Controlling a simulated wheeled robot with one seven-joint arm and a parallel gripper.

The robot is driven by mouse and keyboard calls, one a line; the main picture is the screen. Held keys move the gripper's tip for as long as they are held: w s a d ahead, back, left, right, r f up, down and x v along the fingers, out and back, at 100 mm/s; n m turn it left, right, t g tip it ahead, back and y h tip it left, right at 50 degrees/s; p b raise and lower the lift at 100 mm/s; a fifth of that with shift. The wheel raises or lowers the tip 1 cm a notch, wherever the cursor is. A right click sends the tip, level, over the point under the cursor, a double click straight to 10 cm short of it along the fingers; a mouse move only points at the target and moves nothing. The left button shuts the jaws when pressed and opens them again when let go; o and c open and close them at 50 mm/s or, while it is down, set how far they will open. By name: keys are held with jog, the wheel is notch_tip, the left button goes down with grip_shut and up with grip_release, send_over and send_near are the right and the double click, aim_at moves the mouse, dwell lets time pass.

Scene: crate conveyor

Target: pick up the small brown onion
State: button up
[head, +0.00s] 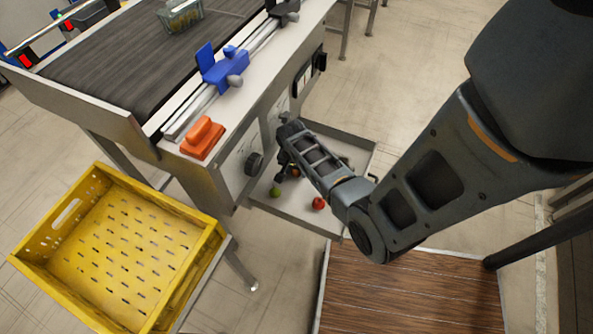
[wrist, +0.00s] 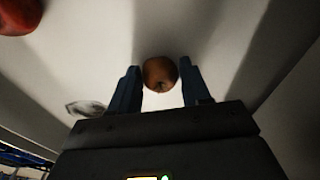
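The small brown onion (wrist: 160,73) is in the middle of the wrist view, between the tips of my gripper (wrist: 160,88). The two fingers are spread, one on each side of it, with a slim gap at the left finger and the right one very close. I cannot tell if either touches. In the head view my gripper (head: 283,172) reaches down into a pale tray (head: 345,228) at the conveyor's side. A small orange-brown thing (head: 295,172) shows beside it there, partly hidden by my arm.
A red round item (head: 319,204) and a green one (head: 275,191) lie in the tray. The tray has raised walls. A yellow crate (head: 205,262) stands left.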

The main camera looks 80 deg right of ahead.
jog(key=c, duration=0.6)
jog(key=shift+r, duration=0.1)
